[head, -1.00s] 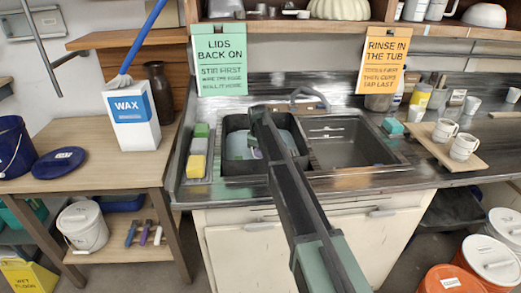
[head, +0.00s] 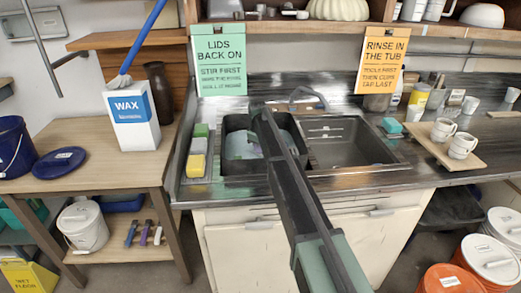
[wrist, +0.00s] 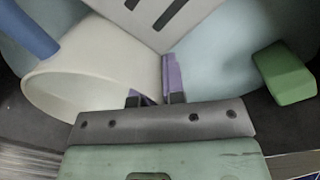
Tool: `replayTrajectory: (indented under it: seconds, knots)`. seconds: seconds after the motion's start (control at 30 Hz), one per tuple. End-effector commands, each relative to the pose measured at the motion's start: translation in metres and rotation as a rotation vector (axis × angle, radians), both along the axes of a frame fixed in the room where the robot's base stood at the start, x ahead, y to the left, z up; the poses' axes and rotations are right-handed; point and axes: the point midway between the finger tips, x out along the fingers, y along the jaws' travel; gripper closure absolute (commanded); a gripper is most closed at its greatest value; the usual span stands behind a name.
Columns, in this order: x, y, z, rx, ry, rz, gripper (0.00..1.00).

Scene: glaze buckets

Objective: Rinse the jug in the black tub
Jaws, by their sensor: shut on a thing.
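The black tub (head: 238,167) sits in the left part of the sink, with pale blue water (head: 240,144) in it. My arm reaches down into the tub and hides my gripper in the head view. In the wrist view, my gripper (wrist: 160,92) has purple finger pads and is shut on the cream jug (wrist: 95,65). The jug lies tilted, with its open rim toward the lower left. Pale blue water lies behind it. The exact place of the grip on the jug is partly hidden.
In the wrist view, a green block (wrist: 285,73), a blue rod (wrist: 28,30) and a pale slotted piece (wrist: 165,18) are close by. An empty sink basin (head: 350,145) is right of the tub. Sponges (head: 197,150) stand left; white cups (head: 462,145) stand on a board at right.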

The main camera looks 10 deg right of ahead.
Motion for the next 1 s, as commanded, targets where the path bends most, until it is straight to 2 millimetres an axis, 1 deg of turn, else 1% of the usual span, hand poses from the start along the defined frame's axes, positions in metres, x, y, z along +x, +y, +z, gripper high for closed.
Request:
replayTrajectory:
  seconds: [0.3,0.43,0.6,0.83,1.0]
  knots:
    - [-0.05,0.004,0.0,0.001,0.004,0.001,1.0]
    - [-0.061,0.004,0.0,0.001,0.004,-0.002,1.0]
    - [-0.058,0.001,0.0,-0.001,0.004,-0.006,1.0]
    - [-0.033,-0.003,0.0,-0.003,0.003,-0.008,1.0]
    - [-0.031,-0.002,0.0,-0.003,0.003,-0.007,1.0]
